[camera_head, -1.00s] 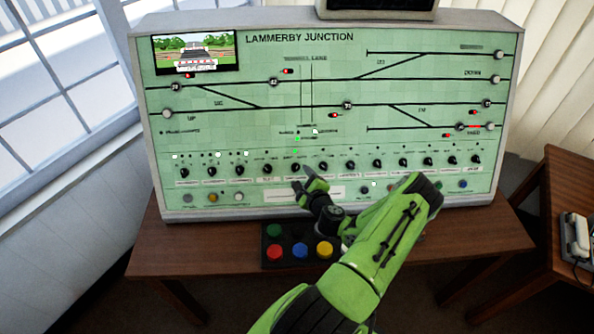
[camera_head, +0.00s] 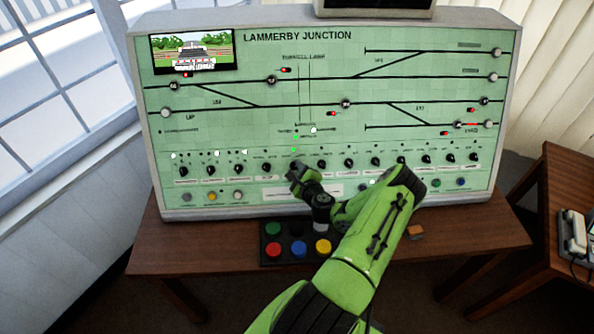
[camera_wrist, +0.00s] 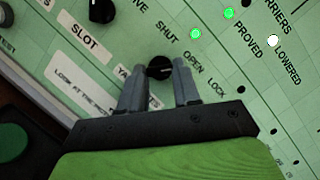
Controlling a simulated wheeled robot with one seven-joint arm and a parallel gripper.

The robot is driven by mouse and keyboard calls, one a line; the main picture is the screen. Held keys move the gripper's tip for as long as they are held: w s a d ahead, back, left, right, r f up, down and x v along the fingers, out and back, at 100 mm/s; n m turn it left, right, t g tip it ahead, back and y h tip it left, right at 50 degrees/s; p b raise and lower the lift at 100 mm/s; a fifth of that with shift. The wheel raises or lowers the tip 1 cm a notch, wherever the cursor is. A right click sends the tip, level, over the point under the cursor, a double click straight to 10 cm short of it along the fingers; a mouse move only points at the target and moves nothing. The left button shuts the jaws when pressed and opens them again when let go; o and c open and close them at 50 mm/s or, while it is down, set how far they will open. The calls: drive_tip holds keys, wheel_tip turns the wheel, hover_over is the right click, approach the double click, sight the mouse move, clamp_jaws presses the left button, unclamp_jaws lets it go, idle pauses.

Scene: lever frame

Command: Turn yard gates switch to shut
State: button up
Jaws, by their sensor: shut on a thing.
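The yard gates switch (camera_wrist: 159,66) is a small black rotary knob on the green panel. In the wrist view it sits between the labels SHUT and OPEN, above a white label partly hidden by a finger. My gripper (camera_wrist: 161,74) has one grey fingertip on each side of the knob and is shut on it. I cannot clearly tell which label its pointer faces. In the head view my gripper (camera_head: 298,174) is at the lower middle of the panel and hides the knob.
The panel (camera_head: 215,135) carries a row of similar black knobs close on both sides. A box of coloured buttons (camera_head: 270,263) stands on the desk (camera_head: 175,255) below my arm. Green lamps (camera_wrist: 195,34) glow above the switch. A telephone (camera_head: 573,235) sits at the right.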

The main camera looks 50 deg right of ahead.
drive_tip(key=shift+n, duration=0.4)
drive_tip(key=n+y, duration=0.1)
drive_tip(key=n, duration=0.2)
drive_tip(key=shift+d+r, duration=0.1)
drive_tip(key=shift+r, duration=0.05)
drive_tip(key=n+g+y, duration=0.1)
drive_tip(key=n, duration=0.2)
drive_tip(key=shift+d+r+n, duration=0.1)
drive_tip(key=shift+n, duration=0.2)
drive_tip(key=n+g+y+b, duration=0.1)
drive_tip(key=n, duration=0.2)
drive_tip(key=shift+w+b, duration=0.1)
drive_tip(key=shift+b, duration=0.3)
drive_tip(key=shift+r+n+g+b, duration=0.15)
drive_tip(key=shift+n+g+b, duration=0.55)
drive_tip(key=shift+n, duration=0.9)
drive_tip(key=o, duration=1.1)
drive_tip(key=shift+c, duration=0.2)
